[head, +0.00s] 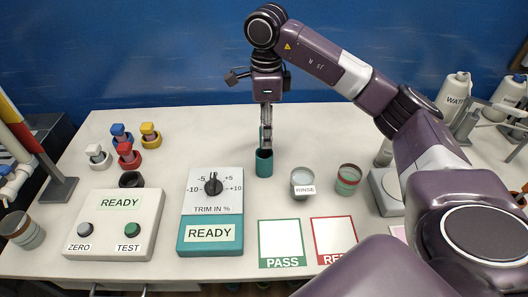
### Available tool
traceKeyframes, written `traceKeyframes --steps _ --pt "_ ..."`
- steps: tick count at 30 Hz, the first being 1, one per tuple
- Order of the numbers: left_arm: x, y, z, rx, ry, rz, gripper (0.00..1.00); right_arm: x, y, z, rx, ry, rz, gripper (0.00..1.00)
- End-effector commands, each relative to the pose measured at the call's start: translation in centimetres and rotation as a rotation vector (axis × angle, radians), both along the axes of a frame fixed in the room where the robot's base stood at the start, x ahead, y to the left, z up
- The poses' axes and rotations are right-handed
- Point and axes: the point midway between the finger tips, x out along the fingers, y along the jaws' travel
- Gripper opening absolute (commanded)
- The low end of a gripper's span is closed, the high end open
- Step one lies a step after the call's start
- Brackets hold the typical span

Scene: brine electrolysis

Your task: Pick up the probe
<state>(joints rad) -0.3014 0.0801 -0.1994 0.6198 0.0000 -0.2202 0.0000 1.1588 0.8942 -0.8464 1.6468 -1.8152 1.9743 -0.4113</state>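My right gripper (265,141) points straight down over a small teal holder (264,164) near the middle of the white table. Its fingers show nearly edge-on, so I cannot tell whether they are open or shut. The fingertips are at or just above the holder's dark mouth. I cannot make out the probe for certain; it may be hidden by the fingers or inside the holder. My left gripper is not in view.
A RINSE cup (303,184) and a banded cup (348,179) stand right of the holder. The TRIM box (212,218) and the ZERO/TEST box (116,224) lie to the left. A green PASS mat (282,243) lies in front. Coloured plugs (127,155) stand at the back left.

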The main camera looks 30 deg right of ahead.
Motion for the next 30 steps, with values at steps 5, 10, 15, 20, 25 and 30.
traceKeyframes --steps 5,10,15,20,25,30 --pt "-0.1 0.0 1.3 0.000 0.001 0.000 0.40 0.3 0.1 -2.0 0.000 0.004 0.000 0.39" --pt "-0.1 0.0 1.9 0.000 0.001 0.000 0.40 0.5 0.1 -4.5 0.001 0.003 0.000 0.39" --pt "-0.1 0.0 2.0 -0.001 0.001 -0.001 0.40 0.6 0.1 -5.4 0.001 -0.001 0.000 0.39" --pt "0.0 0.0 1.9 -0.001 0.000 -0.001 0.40 0.6 0.1 -5.4 0.001 -0.001 0.000 0.39" --pt "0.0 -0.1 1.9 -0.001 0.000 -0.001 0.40 0.6 0.1 -5.4 0.002 -0.001 0.000 0.20" --pt "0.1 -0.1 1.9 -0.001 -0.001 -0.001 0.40 0.6 0.1 -5.4 0.002 -0.001 0.000 0.02"
